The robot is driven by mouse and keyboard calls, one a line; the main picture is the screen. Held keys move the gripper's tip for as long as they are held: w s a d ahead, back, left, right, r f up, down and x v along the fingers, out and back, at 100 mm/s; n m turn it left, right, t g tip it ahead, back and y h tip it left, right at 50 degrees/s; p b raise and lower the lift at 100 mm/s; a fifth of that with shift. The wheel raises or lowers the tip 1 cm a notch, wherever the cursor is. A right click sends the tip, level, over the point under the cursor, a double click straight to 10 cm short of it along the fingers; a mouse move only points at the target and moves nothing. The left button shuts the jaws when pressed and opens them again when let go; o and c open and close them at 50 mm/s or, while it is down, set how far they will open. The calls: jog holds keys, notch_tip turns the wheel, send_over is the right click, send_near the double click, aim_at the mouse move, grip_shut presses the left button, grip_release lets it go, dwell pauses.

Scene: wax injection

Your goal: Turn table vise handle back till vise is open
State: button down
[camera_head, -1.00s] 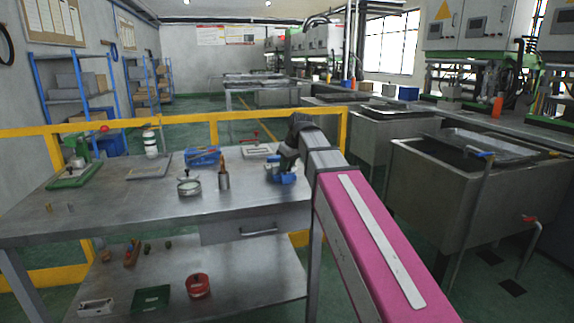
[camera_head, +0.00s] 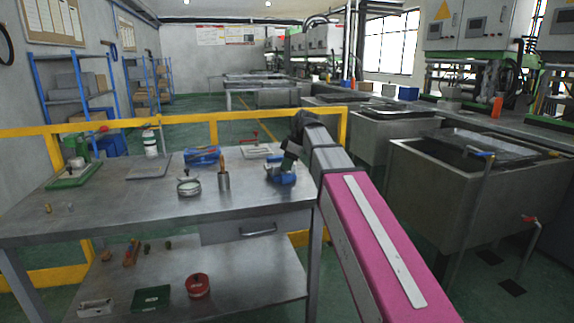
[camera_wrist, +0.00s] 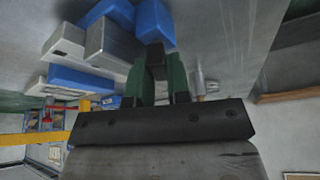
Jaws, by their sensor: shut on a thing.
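The blue and grey table vise (camera_head: 282,178) stands at the right end of the metal workbench, below my gripper (camera_head: 287,163). In the wrist view the vise's blue and grey blocks (camera_wrist: 108,45) fill the upper left. My gripper's dark green fingers (camera_wrist: 164,62) point at the vise, close together, and are shut on its handle. A small dark part (camera_wrist: 155,55) shows at the fingertips. Most of the handle is hidden by the fingers, so its angle cannot be told. The exact gap between the vise jaws is also unclear.
On the workbench (camera_head: 130,215), a brown-topped metal cylinder (camera_head: 223,178), a round tin (camera_head: 189,188) and a blue box (camera_head: 202,156) stand left of the vise. A yellow rail (camera_head: 240,115) runs behind. A large sink (camera_head: 430,200) stands right of my arm.

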jog(key=shift+w+n+g, duration=0.1)
jog(key=shift+n+g, duration=0.7)
jog(key=shift+n, duration=1.4)
